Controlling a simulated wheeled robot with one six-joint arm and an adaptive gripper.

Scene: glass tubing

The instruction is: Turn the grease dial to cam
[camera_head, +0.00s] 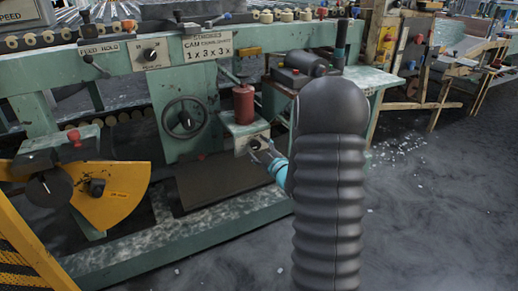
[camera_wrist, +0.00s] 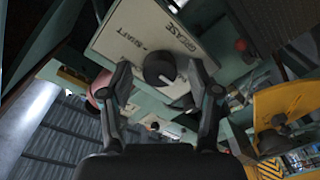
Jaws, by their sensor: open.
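The grease dial is a round black knob (camera_wrist: 160,68) on a pale plate (camera_wrist: 120,38) lettered GREASE and SHAFT in the wrist view. No cam lettering is readable there. A small light mark shows on the knob's lower edge; I cannot tell surely where it points. In the head view the dial (camera_head: 254,143) is small, on a box below a red canister (camera_head: 243,103). My gripper (camera_wrist: 159,72) is open, one finger on each side of the dial. Whether the fingers touch it I cannot tell. In the head view my gripper (camera_head: 266,156) is just in front of the box, partly hidden by my arm.
A black handwheel (camera_head: 185,117) is left of the box on the green machine frame (camera_head: 140,55). Above are a feed hold panel and another black knob (camera_head: 149,54). A yellow sector plate (camera_head: 115,190) sits at left. Open floor (camera_head: 440,220) lies at right.

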